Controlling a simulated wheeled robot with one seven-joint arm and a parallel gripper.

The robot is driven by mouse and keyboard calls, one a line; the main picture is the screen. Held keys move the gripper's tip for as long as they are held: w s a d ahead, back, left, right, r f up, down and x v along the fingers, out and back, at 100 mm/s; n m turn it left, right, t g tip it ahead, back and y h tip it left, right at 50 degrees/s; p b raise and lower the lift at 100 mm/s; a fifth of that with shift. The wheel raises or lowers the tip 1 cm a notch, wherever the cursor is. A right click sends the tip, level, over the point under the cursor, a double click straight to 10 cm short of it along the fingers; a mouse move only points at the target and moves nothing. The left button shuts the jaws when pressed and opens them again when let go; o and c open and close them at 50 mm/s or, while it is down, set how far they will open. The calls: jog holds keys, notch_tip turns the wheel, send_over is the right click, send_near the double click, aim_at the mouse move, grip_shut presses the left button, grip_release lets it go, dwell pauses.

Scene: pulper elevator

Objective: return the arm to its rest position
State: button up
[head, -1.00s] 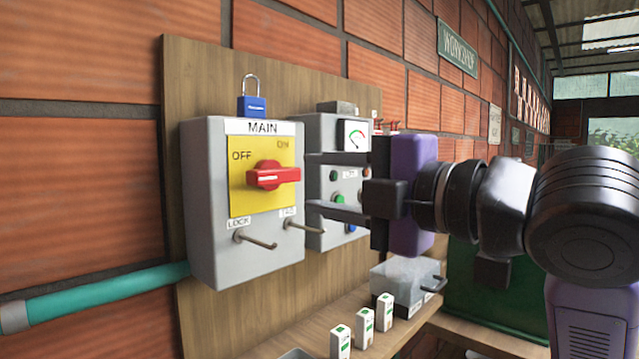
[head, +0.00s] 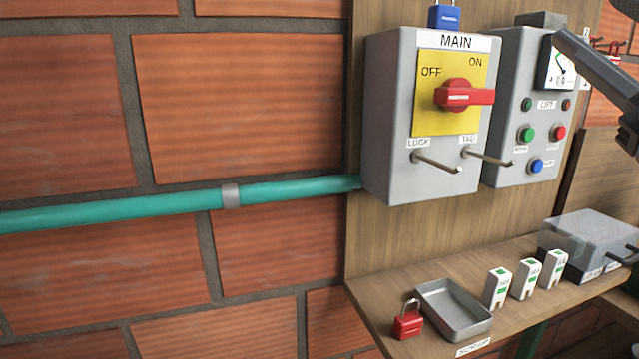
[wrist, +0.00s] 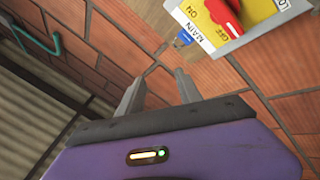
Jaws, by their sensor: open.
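My gripper (wrist: 159,76) shows in the wrist view with two grey fingers spread apart and nothing between them. The brick wall lies beyond them. In the head view only part of it shows, a dark grey finger (head: 598,70) at the upper right edge, in front of the LIFT box. The rest of the arm is out of frame. The grey MAIN switch box (head: 385,125) hangs on a wooden board, its red handle (head: 465,96) lying horizontal on a yellow plate. In the wrist view the box's yellow plate (wrist: 205,22) is at the upper right, apart from the fingers.
The LIFT box (head: 510,115) has buttons and a gauge. A blue padlock (head: 445,18) sits above the MAIN box. Two pegs stick out below the switch. The shelf holds a red padlock (head: 408,322), a metal tray (head: 455,310), several white blocks and a grey case (head: 588,245).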

jog(key=s+d+f+m+h+p, duration=0.1)
jog(key=s+d+f+m+h, duration=0.15)
jog(key=f+m+h, duration=0.85)
jog(key=s+d+f+m+h, duration=0.25)
jog(key=f+m, duration=0.55)
jog(key=f, duration=0.8)
jog(key=s+a+f+n+g+y+p, duration=0.1)
jog(key=s+a+f+n+g+y, duration=0.1)
jog(key=s+f, duration=1)
jog(key=s+a+f+n+g+y+p, duration=0.1)
jog(key=s+a+f+g+y, duration=0.3)
jog(key=s+f, duration=0.8)
jog(key=s+a+n+g, duration=0.1)
jog(key=s+a+g, duration=0.1)
jog(key=a, duration=0.2)
jog(key=shift+a+f+n+g, duration=0.35)
jog(key=shift+n+g, duration=0.05)
